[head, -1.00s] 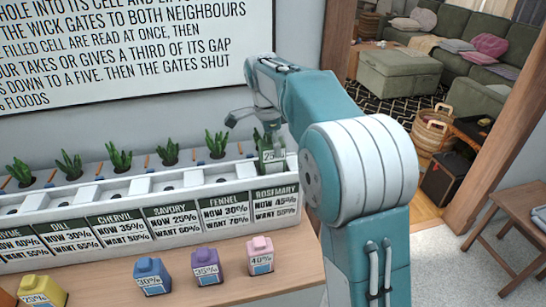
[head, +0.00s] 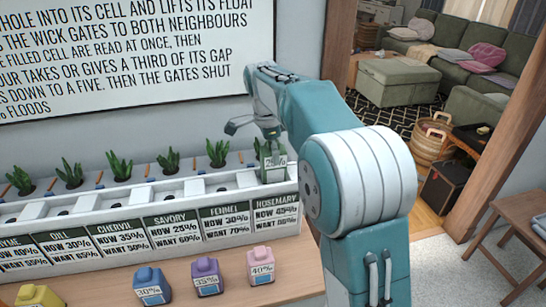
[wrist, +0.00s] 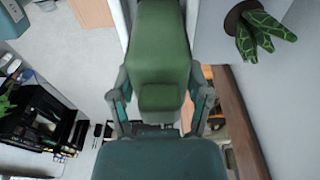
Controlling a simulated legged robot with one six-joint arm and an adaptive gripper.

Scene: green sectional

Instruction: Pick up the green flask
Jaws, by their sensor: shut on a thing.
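The green flask (head: 276,168) has a pale label reading 25% and is upright at the right end of the white planter, at the rosemary cell. Its lower end is at the cell's height; I cannot tell whether it touches the planter. My gripper (head: 262,132) is above it, shut on it. In the wrist view the green flask (wrist: 160,45) fills the upper middle between the two fingers of my gripper (wrist: 160,92). Part of the flask is hidden by the gripper in the head view.
The white planter (head: 150,225) has several labelled cells and a row of plants behind, under a wall board (head: 120,60). Blue (head: 151,286), purple (head: 206,277), pink (head: 261,266) and yellow (head: 40,296) cartons stand on the wooden counter (head: 225,296) in front.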

